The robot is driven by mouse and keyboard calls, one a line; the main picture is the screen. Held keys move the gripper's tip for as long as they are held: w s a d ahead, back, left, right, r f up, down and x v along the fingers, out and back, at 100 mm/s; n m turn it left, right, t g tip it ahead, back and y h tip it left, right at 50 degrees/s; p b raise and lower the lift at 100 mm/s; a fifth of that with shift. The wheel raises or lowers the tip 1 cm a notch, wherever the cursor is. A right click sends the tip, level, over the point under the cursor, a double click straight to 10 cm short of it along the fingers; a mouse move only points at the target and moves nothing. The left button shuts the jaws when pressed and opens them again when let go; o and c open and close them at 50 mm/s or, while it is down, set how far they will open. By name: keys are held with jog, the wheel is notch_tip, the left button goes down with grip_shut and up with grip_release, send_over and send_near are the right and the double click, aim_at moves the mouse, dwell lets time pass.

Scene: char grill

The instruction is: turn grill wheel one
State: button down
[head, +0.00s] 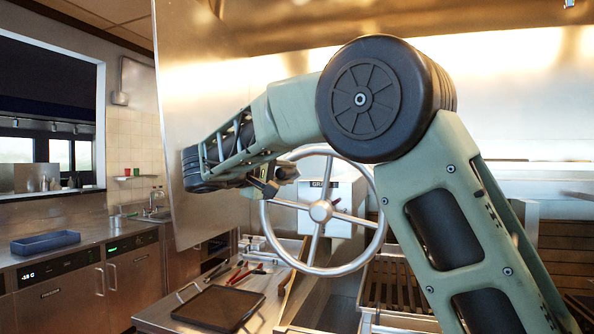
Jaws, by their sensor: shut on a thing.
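The grill wheel (321,211) is a silver spoked handwheel, upright in the middle of the head view, with a round hub. Its upper right rim passes close to my arm in the picture. My gripper (271,184) is at the upper left part of the rim and is shut on it. The fingertips are small and partly hidden by the arm, so the exact grip is hard to see. Behind the wheel is a pale box (343,190) with a partly hidden label that starts with "GR".
A steel counter holds a dark tray (219,307) and red-handled tools (247,275). Grill grates (395,285) lie right of the wheel. A tall steel panel (200,90) stands left, close to my arm. A blue tray (45,242) rests on the far left counter.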

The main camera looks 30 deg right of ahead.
jog(key=w+a+f+n, duration=0.1)
jog(key=f+n, duration=0.1)
jog(key=w+a+f+n+t+h+b, duration=0.1)
jog(key=f+n, duration=0.2)
jog(key=w+a+f+n+h+b, duration=0.1)
jog(key=w+f+n, duration=0.1)
jog(key=n, duration=0.1)
jog(key=shift+f+t, duration=0.2)
jog(key=shift+t, duration=0.2)
jog(key=shift+a+f+n+t+h+b, duration=0.1)
jog(key=shift+f+n+t+h+b, duration=0.2)
jog(key=shift+f+n, duration=0.6)
jog(key=shift+a+f+n+t+h+b, duration=0.15)
jog(key=shift+f+n+t, duration=0.35)
jog(key=shift+n, duration=0.6)
jog(key=shift+d+f, duration=0.1)
jog(key=shift+f, duration=0.1)
jog(key=c, duration=1.2)
grip_release()
jog(key=shift+o, duration=0.2)
jog(key=shift+r, duration=0.1)
jog(key=b+v, duration=0.4)
jog(key=v, duration=1.3)
jog(key=shift+a+b, duration=0.2)
jog(key=shift+b, duration=0.15)
